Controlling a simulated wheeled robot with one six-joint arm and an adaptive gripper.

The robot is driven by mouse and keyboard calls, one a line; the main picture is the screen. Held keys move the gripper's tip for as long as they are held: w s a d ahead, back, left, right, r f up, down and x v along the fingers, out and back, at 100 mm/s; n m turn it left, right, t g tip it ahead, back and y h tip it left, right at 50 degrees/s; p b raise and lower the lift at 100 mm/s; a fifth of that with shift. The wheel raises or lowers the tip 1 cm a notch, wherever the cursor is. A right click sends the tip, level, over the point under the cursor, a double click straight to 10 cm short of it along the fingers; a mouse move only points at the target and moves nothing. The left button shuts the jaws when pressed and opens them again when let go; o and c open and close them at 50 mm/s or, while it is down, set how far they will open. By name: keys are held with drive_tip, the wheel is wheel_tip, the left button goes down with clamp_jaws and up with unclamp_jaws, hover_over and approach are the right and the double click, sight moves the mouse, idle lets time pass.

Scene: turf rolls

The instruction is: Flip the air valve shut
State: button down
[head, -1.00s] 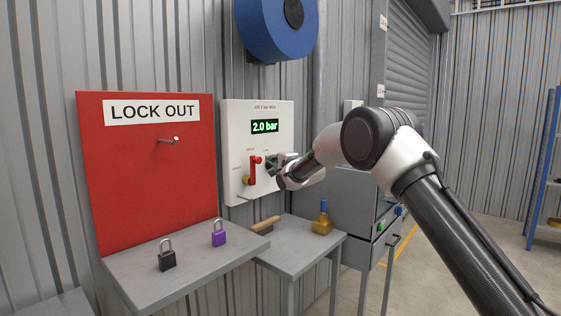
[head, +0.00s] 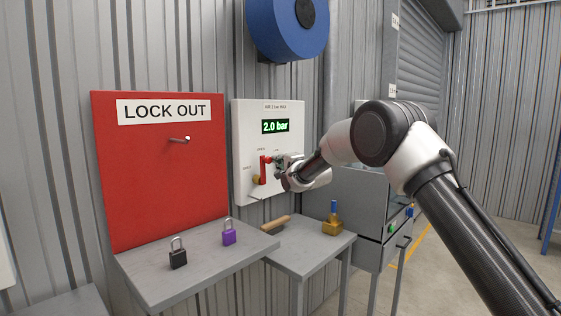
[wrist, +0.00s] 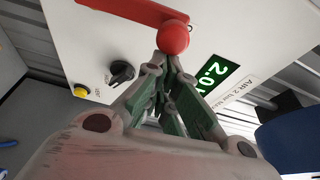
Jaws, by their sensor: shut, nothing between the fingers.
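The air valve is a red lever (head: 263,171) on the white air panel (head: 243,122). The panel's green display reads 2.0 bar. The lever stands about upright in the head view, with a red ball knob at its end. In the wrist view the ball knob (wrist: 173,38) lies just beyond my fingertips. My gripper (head: 281,163) is shut and empty, close to the right of the lever's upper end. In the wrist view the fingertips (wrist: 167,62) meet right by the ball; I cannot tell whether they touch it.
The panel also has a black knob (wrist: 122,72) and a yellow button (wrist: 81,90). A red LOCK OUT board (head: 160,190) with a peg is to the left. Black (head: 177,258) and purple (head: 229,237) padlocks stand on a grey shelf. A brush (head: 275,223) and brass-coloured object (head: 332,223) are nearby.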

sight(269, 158)
drive_tip(key=shift+a, duration=0.1)
drive_tip(key=s+n, duration=0.1)
drive_tip(key=s+a+n+y, duration=0.1)
drive_tip(key=n, duration=0.1)
drive_tip(key=s+a+n+t, duration=0.1)
drive_tip(key=n, duration=0.1)
drive_tip(key=shift+s+a+r, duration=0.15)
drive_tip(key=shift+a, duration=0.1)
drive_tip(key=s+a+f+n+g+y, duration=0.2)
drive_tip(key=s+a+f+n+y, duration=0.3)
drive_tip(key=n, duration=0.9)
drive_tip(key=shift+s+f+n+y, duration=0.3)
drive_tip(key=shift+s+f+n, duration=0.1)
drive_tip(key=shift+s+f, duration=0.3)
drive_tip(key=shift+f, duration=0.15)
